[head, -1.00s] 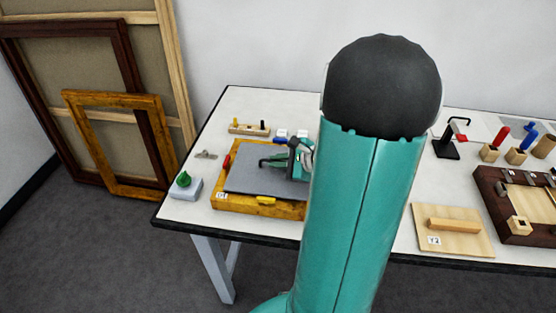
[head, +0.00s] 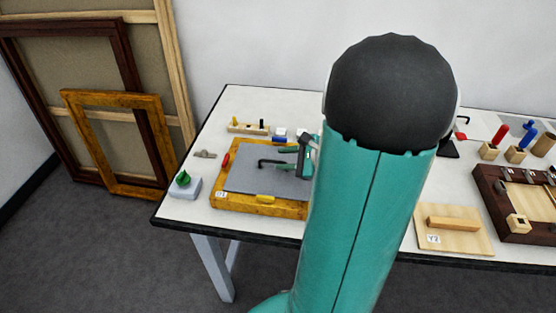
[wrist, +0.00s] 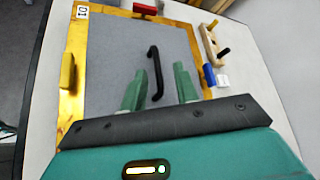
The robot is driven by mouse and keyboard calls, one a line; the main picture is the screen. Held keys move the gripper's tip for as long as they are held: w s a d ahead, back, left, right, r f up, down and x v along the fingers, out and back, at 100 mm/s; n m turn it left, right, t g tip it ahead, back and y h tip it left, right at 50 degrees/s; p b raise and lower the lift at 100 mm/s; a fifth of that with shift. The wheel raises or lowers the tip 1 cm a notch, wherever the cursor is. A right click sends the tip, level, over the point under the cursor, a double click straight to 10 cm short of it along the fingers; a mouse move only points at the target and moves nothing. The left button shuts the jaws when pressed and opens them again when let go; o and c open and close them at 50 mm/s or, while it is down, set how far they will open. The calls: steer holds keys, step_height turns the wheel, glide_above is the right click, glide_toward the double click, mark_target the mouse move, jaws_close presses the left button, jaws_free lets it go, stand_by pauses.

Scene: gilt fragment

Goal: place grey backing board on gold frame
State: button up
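The grey backing board (head: 255,179) lies flat within the gold frame (head: 262,207) on the table. It also shows in the wrist view (wrist: 115,50), with the gold border (wrist: 71,104) around its visible sides. A black handle (head: 272,163) stands on the board; in the wrist view the handle (wrist: 154,72) is between the fingers' line of reach, apart from both fingers. My gripper (wrist: 160,82) is open and empty, its two green fingers spread. In the head view my gripper (head: 293,157) is at the board's right side, partly hidden by my arm.
A red clip (head: 226,160) and a yellow clip (head: 265,198) sit on the frame's edges. A blue block (head: 279,139) and a wooden peg rack (head: 248,128) stand behind. A green knob on a grey block (head: 185,185) is at left. A plywood panel (head: 455,240) lies at right.

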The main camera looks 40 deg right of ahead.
steer(key=v, duration=0.9)
steer(key=a+r+n+g+h, duration=0.1)
steer(key=a+r+n+g, duration=0.1)
steer(key=a+n, duration=0.6)
steer(key=a+r+n+g+h, duration=0.1)
steer(key=a+r+n+g, duration=0.1)
steer(key=a+n, duration=0.6)
steer(key=a+r+n+g+h, duration=0.1)
steer(key=a+r+n, duration=0.3)
steer(key=a+n, duration=0.5)
steer(key=a+g, duration=0.1)
steer(key=a, duration=0.4)
steer(key=shift+s+r+h, duration=0.2)
steer(key=shift+r+h, duration=0.1)
steer(key=shift+r, duration=0.05)
